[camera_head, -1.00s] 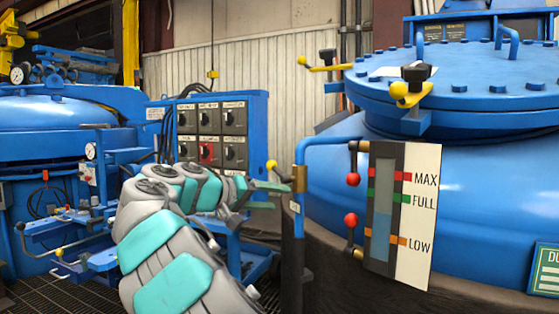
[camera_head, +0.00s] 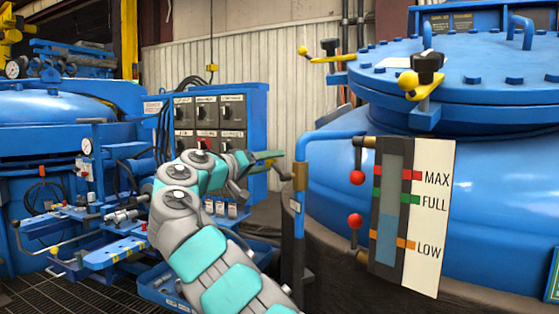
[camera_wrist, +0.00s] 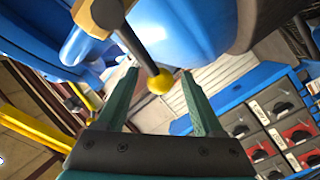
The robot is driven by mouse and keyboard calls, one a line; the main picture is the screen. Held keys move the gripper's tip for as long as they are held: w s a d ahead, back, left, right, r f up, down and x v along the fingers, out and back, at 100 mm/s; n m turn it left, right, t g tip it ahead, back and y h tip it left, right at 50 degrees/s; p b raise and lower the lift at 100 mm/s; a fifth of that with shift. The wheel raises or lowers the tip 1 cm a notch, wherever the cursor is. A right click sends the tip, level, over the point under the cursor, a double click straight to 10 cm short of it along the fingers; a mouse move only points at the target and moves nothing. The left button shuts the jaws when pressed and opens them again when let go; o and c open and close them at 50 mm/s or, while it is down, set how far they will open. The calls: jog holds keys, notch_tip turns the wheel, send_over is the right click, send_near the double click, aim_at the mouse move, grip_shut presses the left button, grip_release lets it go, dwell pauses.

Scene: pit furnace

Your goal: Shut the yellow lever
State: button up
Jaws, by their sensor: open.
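The yellow lever is a dark rod with a yellow ball end (camera_wrist: 159,83), mounted on a brass valve (camera_wrist: 98,16) in the wrist view. In the head view the brass valve (camera_head: 300,176) sits on a bent blue pipe at the left of the big blue vessel, and the yellow ball (camera_head: 270,162) shows small beside my gripper (camera_head: 268,157). In the wrist view my gripper (camera_wrist: 158,74) is open, and the ball appears between its two green fingers. I cannot tell whether a finger touches it. In the head view the fingers partly cover the lever.
A level gauge (camera_head: 410,215) with two red ball handles stands right of the valve. Other yellow-tipped handles (camera_head: 408,81) are on the vessel lid (camera_head: 470,75). A switch panel (camera_head: 212,120) stands behind my arm. A blue bench (camera_head: 115,255) is at left.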

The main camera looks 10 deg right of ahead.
jog(key=shift+x, duration=1.9)
grip_shut()
